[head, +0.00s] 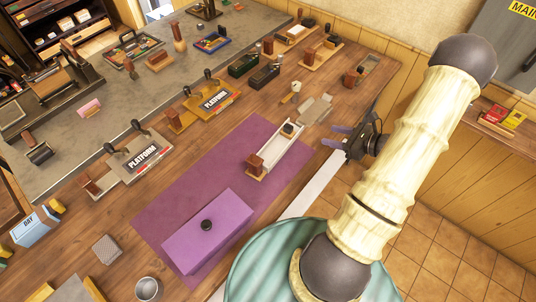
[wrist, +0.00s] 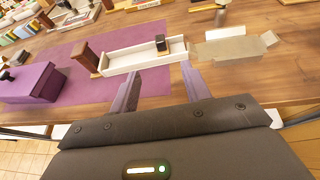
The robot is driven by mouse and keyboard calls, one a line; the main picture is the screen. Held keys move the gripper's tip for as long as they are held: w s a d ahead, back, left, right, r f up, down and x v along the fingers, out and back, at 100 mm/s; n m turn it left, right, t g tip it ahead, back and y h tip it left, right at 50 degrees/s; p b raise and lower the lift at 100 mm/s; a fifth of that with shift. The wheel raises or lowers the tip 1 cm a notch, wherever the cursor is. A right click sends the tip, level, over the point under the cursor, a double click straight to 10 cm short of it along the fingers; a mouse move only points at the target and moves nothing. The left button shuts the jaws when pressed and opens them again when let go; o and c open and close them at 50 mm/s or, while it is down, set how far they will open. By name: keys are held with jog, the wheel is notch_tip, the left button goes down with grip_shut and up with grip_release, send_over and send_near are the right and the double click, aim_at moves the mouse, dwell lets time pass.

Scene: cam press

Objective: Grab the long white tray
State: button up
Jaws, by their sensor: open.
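The long white tray (head: 273,150) lies at the edge of a purple mat on the wooden table. It has a brown wooden block (head: 255,164) at its near end and a small dark block (head: 290,129) inside toward the far end. In the wrist view the tray (wrist: 122,62) lies crosswise just beyond my fingertips, with the brown block at its left. My gripper (head: 334,136) is open and empty, to the right of the tray near the table's edge. Its two fingers (wrist: 158,72) point at the tray's near long side; whether they touch it I cannot tell.
A purple box (head: 207,238) with a black knob stands on the purple mat (head: 165,190). A flat grey-beige unfolded piece (wrist: 235,48) lies right of the tray. Platforms (head: 212,102) and small tools crowd the table behind.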

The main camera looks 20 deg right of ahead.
jog(key=p, duration=0.4)
send_near(291, 127)
jog(key=x, duration=0.5)
jog(key=shift+a+r, duration=0.1)
jog(key=shift+r, duration=0.05)
jog(key=shift+w, duration=0.15)
jog(key=shift+a, duration=0.15)
jog(key=p+x, duration=0.2)
jog(key=x, duration=0.1)
jog(key=p+x, duration=0.1)
jog(key=x, duration=0.1)
jog(key=shift+f, duration=0.3)
jog(key=shift+c, duration=0.2)
grip_shut()
